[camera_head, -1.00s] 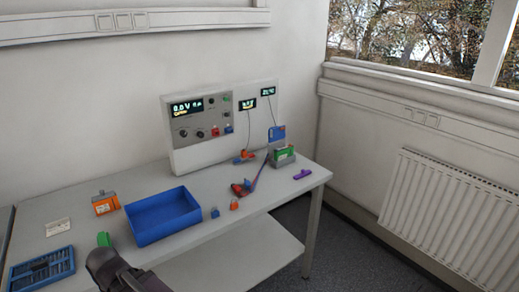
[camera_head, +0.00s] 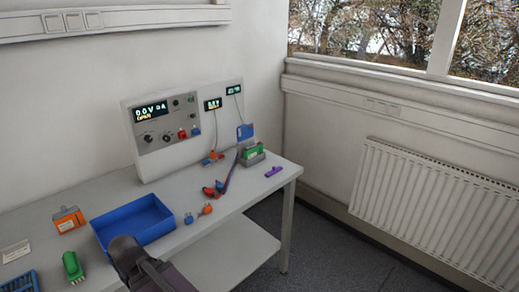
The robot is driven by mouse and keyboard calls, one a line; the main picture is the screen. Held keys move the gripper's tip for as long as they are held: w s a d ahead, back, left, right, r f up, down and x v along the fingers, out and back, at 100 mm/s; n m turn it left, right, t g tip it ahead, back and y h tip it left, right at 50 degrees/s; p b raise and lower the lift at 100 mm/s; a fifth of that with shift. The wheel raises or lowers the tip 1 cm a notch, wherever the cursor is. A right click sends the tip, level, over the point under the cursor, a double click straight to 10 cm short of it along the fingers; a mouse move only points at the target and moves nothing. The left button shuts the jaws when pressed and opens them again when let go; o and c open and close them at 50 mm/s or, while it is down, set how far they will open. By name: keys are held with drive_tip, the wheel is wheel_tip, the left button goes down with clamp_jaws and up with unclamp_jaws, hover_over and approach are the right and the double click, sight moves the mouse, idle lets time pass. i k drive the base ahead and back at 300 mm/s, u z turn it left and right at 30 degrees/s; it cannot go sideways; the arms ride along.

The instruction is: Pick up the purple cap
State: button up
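The purple cap (camera_head: 273,171) is a small elongated piece lying on the table's far right end, near the right edge. It lies to the right of a grey holder with a green block (camera_head: 253,154), apart from it. My arm's dark end shows at the bottom, in front of the blue tray, well to the left of and nearer than the cap. The fingers of my gripper cannot be made out, so I cannot tell whether it is open or shut.
The blue tray (camera_head: 98,232) stands at the table's front middle. An orange block (camera_head: 68,219), a green block (camera_head: 73,267) and small blue and orange connectors (camera_head: 206,209) lie around it. The cycler (camera_head: 160,155) stands at the back. The table's right edge is close to the cap.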

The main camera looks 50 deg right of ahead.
sight(275, 170)
drive_tip(key=z, duration=1.35)
drive_tip(key=k, duration=0.95)
drive_tip(key=i, duration=0.8)
